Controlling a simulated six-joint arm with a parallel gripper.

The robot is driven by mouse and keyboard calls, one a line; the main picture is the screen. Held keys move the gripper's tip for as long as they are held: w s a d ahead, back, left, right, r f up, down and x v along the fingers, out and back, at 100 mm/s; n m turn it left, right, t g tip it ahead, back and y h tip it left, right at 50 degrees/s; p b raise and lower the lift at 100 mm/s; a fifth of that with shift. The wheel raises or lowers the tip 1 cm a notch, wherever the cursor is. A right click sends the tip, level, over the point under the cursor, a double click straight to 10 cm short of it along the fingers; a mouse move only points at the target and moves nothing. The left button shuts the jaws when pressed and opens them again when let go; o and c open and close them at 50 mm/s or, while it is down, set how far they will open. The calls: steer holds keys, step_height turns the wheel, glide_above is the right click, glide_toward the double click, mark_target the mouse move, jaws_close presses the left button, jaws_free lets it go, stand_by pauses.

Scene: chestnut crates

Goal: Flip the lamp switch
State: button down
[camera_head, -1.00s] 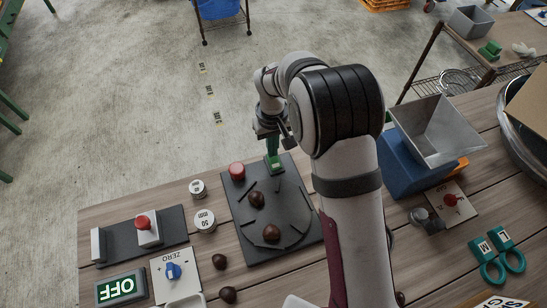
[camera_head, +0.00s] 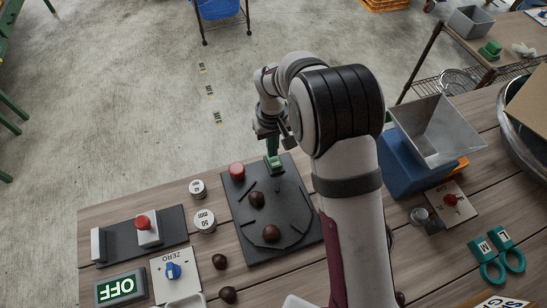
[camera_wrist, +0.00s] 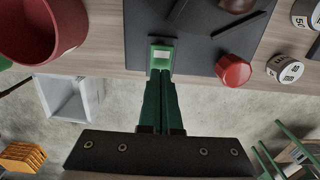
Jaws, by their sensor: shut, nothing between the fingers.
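My gripper (camera_head: 272,153) is shut and empty, its green fingers pointing down at the far edge of a dark board (camera_head: 240,215). In the wrist view the shut fingers (camera_wrist: 161,74) end at a small green block with a pale face (camera_wrist: 162,54) on that board. The block (camera_head: 276,166) also shows in the head view; it may be the lamp switch, but I cannot tell for sure. The fingertips look very close to it; contact is unclear. A lit green OFF sign (camera_head: 121,288) stands at the lower left.
Marked weights (camera_head: 205,220), a blue ZERO knob (camera_head: 173,270) and a red-topped slider (camera_head: 144,224) lie left. A metal hopper (camera_head: 436,128) stands right.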

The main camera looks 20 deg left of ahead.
step_height(320, 180, up, 6)
steer(key=shift+f, duration=0.1)
stand_by(0.4)
